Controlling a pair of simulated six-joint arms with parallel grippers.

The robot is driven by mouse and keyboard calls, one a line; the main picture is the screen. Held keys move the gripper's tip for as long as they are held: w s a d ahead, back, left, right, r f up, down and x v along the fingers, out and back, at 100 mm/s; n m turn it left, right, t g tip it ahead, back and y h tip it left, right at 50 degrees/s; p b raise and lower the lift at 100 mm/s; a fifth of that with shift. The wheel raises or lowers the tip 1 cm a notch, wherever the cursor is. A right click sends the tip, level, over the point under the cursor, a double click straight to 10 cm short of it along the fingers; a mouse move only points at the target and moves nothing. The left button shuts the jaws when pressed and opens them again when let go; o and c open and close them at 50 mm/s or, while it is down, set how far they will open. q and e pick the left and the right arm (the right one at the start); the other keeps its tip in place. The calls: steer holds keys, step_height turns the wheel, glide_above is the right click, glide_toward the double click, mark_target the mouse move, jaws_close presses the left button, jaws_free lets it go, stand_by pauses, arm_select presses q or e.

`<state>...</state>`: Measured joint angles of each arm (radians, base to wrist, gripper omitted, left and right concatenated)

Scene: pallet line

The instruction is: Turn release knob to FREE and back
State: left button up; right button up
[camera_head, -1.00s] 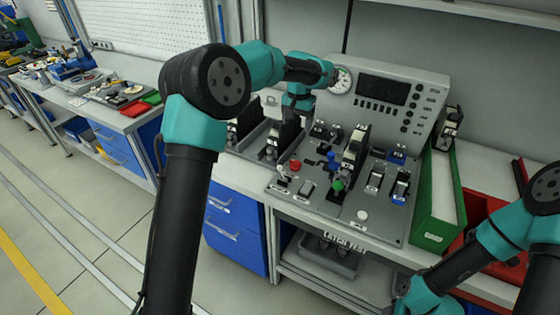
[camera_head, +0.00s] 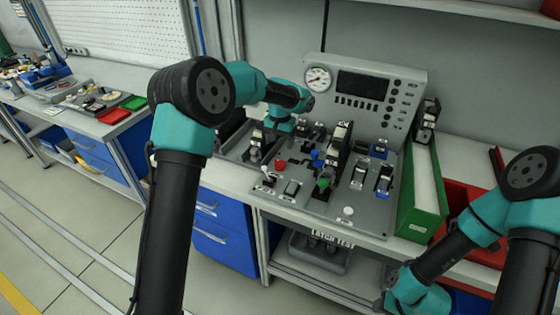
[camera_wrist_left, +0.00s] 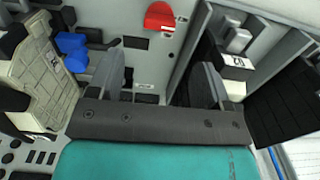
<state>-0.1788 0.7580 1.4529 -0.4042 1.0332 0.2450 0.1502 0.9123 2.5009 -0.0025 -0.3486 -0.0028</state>
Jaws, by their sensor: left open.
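The latch test panel (camera_head: 325,200) carries a red knob (camera_head: 280,163), a blue knob (camera_head: 316,158) and a green knob (camera_head: 324,184); I cannot tell which is the release knob, and no FREE mark is readable. My left gripper (camera_head: 271,137) is over the panel's left part, behind the red knob. In the left wrist view its two fingers (camera_wrist_left: 157,82) are spread with nothing between them. The red knob (camera_wrist_left: 160,17) lies beyond the fingers there, and the blue knob (camera_wrist_left: 72,48) is left of them. My right arm is at the lower right; its fingers are out of view.
A pressure gauge (camera_head: 317,78) and a dark display (camera_head: 360,86) are on the upright console behind the panel. Tall latch blocks (camera_head: 338,140) stand on the panel. A green bin (camera_head: 429,210) and a red bin (camera_head: 465,200) stand to the right.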

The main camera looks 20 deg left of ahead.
mark_target(280, 161)
arm_select(q)
step_height(280, 161, down, 9)
steer(key=shift+f, duration=0.2)
steer(key=shift+c, duration=0.4)
steer(key=c, duration=0.8)
steer(key=shift+c, duration=0.2)
steer(key=shift+m, duration=0.4)
steer(key=m, duration=1.1)
